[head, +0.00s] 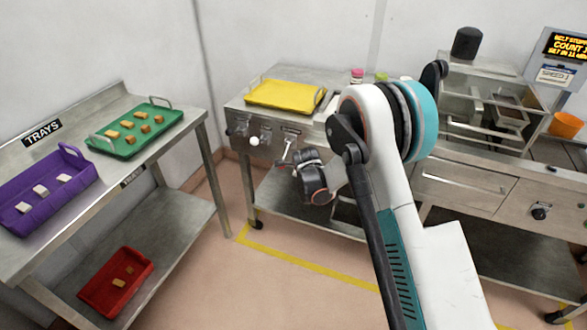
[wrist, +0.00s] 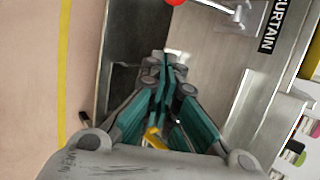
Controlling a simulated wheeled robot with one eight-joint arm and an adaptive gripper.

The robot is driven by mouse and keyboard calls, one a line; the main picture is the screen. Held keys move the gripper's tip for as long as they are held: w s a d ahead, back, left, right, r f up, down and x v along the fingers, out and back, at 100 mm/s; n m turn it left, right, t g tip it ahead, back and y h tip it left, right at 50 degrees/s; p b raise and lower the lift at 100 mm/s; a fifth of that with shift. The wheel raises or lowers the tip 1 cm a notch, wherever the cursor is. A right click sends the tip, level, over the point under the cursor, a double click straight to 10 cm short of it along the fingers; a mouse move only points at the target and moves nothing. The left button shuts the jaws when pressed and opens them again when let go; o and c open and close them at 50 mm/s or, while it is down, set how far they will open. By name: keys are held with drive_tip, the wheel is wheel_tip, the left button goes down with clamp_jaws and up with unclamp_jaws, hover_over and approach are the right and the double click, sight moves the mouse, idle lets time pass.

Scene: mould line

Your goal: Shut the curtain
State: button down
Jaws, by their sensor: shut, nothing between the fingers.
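A black label reading "CURTAIN" (wrist: 267,32) is on the steel bench front in the wrist view, partly cut off. Beside it a pale metal lever-like fitting (wrist: 232,17) sticks out, and a red round knob (wrist: 174,2) shows at the top edge. In the head view a silver lever (head: 288,150) stands out from the bench front. My gripper (head: 296,168) is just in front of that panel, close to the lever. In the wrist view my gripper (wrist: 167,72) has its fingers together and empty, apart from the label. No curtain itself can be made out.
A yellow tray (head: 285,95) lies on the bench top, and a white knob (head: 254,141) is on its front. At left, a table (head: 95,115) holds green and purple trays, with a red tray (head: 116,284) below. A steel machine (head: 490,100) stands right. Floor between is clear.

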sight(285, 155)
drive_tip(key=w+a+f+b, duration=0.4)
drive_tip(key=w+f+b, duration=0.1)
drive_tip(key=w, duration=0.1)
drive_tip(key=shift+w+f, duration=0.25)
idle(0.6)
drive_tip(key=shift+r, duration=0.1)
